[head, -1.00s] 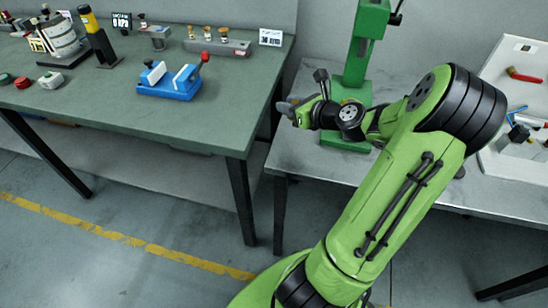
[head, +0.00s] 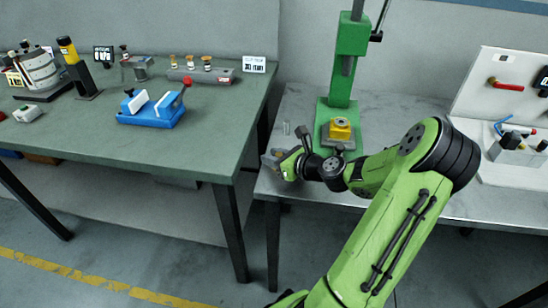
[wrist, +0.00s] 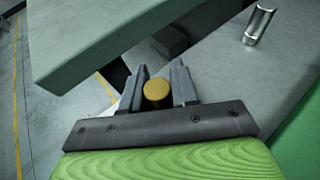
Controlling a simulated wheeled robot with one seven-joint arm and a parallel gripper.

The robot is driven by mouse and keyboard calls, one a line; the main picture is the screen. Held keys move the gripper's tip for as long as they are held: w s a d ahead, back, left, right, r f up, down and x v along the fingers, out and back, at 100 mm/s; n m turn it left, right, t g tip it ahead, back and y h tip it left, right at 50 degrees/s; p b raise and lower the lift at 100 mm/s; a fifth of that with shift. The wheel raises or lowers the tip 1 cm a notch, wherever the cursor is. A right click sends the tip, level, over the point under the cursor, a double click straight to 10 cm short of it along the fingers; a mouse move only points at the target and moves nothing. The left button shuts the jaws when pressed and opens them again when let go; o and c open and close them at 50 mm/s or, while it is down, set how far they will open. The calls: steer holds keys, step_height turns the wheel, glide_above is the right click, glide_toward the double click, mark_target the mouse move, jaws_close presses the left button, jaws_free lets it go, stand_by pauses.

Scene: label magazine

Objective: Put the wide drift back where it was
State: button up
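My gripper (head: 275,162) is at the front left corner of the metal table, near the gap to the green bench. In the wrist view its two fingers (wrist: 160,88) stand on either side of a round brass-coloured end (wrist: 156,91) and appear to touch it. This looks like a drift seen end-on; its length is hidden and I cannot tell whether it is the wide one. A short silver cylinder (wrist: 259,22) stands on the metal table beyond the fingers; it also shows in the head view (head: 286,128).
The green press (head: 351,38) stands behind my gripper with a yellow block (head: 340,129) on its base. The green bench (head: 120,137) carries a blue vise (head: 152,108) and a grey rack (head: 217,76) with several brass-topped pieces. A white tool board (head: 485,75) is at right.

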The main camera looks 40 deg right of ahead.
steer(key=o, duration=0.4)
steer(key=shift+r, duration=0.1)
steer(key=p+v, duration=0.4)
steer(key=v, duration=0.7)
steer(key=shift+s+r, duration=0.3)
steer(key=w+a+n+g+y, duration=0.15)
steer(key=a+n+g, duration=0.75)
steer(key=a+n, duration=0.95)
steer(key=s+a+r+n, duration=0.2)
steer(key=s+r+n, duration=0.1)
steer(key=n, duration=0.2)
steer(key=s+a+r+n+h, duration=0.1)
steer(key=s+a+r+n, duration=0.2)
steer(key=n, duration=0.3)
steer(key=s+a+r+n+h, duration=0.1)
steer(key=s+a+r+n, duration=0.1)
steer(key=s+r+n, duration=0.2)
steer(key=shift+s+a+r+n+t+h, duration=0.1)
steer(key=shift+s+n+t+h, duration=0.1)
steer(key=shift+s+n, duration=0.2)
steer(key=shift+s+a+r+n+t+h, duration=0.1)
steer(key=shift+s+n+t, duration=0.15)
steer(key=shift+n, duration=0.2)
